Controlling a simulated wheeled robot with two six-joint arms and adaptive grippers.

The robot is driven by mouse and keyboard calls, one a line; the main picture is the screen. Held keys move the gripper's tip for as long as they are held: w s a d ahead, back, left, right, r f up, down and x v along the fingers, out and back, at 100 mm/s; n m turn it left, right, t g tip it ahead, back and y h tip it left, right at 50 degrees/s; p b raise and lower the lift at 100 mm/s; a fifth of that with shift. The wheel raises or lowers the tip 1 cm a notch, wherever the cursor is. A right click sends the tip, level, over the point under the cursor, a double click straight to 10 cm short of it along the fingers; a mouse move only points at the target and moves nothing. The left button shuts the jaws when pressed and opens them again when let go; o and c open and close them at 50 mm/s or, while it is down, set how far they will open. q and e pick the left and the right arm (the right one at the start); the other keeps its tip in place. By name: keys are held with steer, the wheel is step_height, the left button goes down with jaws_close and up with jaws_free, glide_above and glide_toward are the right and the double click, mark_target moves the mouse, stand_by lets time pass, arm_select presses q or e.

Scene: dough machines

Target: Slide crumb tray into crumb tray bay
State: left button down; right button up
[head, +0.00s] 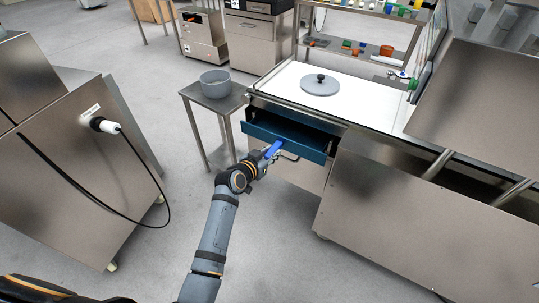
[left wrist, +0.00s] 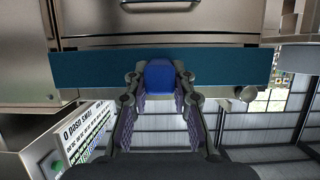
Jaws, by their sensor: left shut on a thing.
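The crumb tray (head: 290,141) is a dark blue tray with a bright blue handle (head: 273,149) on its front. It sits partly out of the crumb tray bay (head: 262,108), the dark opening under the white worktop. My left gripper (head: 267,154) is shut on the bright blue handle, in front of the tray. In the left wrist view the tray's teal front (left wrist: 95,68) spans the picture, and the handle (left wrist: 159,76) lies between the two fingers. The tray's inside and back end are mostly hidden. My right gripper is not in view.
A grey side table (head: 216,97) with a grey bowl (head: 215,83) stands left of the bay. A round grey lid (head: 320,85) lies on the white worktop (head: 283,85). A large steel machine (head: 400,205) stands close on the right. The floor at the lower middle is clear.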

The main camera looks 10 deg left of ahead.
mark_target(277, 144)
arm_select(q)
steer(key=shift+w+d+b, duration=0.2)
steer(key=shift+w+d, duration=0.1)
steer(key=shift+w, duration=0.55)
steer(key=shift+w+d+b, duration=0.2)
steer(key=shift+w+d, duration=0.1)
steer(key=shift+w, duration=0.5)
steer(key=shift+w+d+b, duration=0.2)
steer(key=shift+w+d, duration=0.1)
steer(key=shift+w, duration=0.55)
jaws_free()
stand_by(0.7)
steer(key=shift+r, duration=0.1)
stand_by(0.6)
steer(key=shift+r+p, duration=1.65)
steer(key=shift+p, duration=0.15)
steer(key=shift+s, duration=0.1)
steer(key=v, duration=1.2)
